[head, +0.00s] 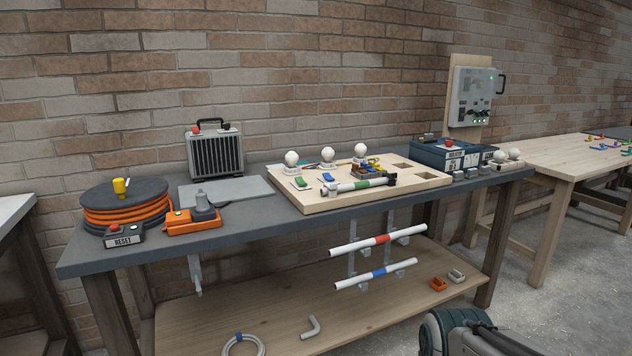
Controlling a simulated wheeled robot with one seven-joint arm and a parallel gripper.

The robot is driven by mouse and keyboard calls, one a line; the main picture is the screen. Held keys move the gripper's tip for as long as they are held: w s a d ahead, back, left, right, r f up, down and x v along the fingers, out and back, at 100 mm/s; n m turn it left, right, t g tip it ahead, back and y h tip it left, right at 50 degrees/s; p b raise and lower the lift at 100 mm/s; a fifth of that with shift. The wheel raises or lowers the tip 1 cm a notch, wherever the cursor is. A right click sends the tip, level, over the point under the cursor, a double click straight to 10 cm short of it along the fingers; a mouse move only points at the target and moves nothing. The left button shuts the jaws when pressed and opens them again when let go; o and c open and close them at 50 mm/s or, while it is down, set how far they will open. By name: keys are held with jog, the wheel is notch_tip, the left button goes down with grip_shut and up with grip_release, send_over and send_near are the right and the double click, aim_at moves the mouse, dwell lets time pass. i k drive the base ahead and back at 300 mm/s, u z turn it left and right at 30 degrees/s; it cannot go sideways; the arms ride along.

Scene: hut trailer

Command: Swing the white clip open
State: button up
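A small white-grey piece (457,276) lies on the lower shelf at the right, beside a similar orange piece (438,283). It may be the white clip, but it is too small to tell whether it is open or shut. Grey brackets under the bench carry a white pipe with a red band (350,248) and a white pipe with a blue band (350,283). Whether any white clip is fitted there I cannot make out. A dark teal part of my own body shows at the bottom right, but my gripper is not in view.
The dark workbench (245,228) carries an orange cable reel (126,218), a heater (214,152) and a wooden board (310,202) with bulbs and a green-banded pipe. A bent pipe (311,327) and a coiled hose (243,347) lie on the lower shelf (365,310). Floor is clear at right.

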aim_at(333, 186)
jog(key=u, duration=0.15)
jog(key=i, duration=1.25)
jog(key=z, duration=0.45)
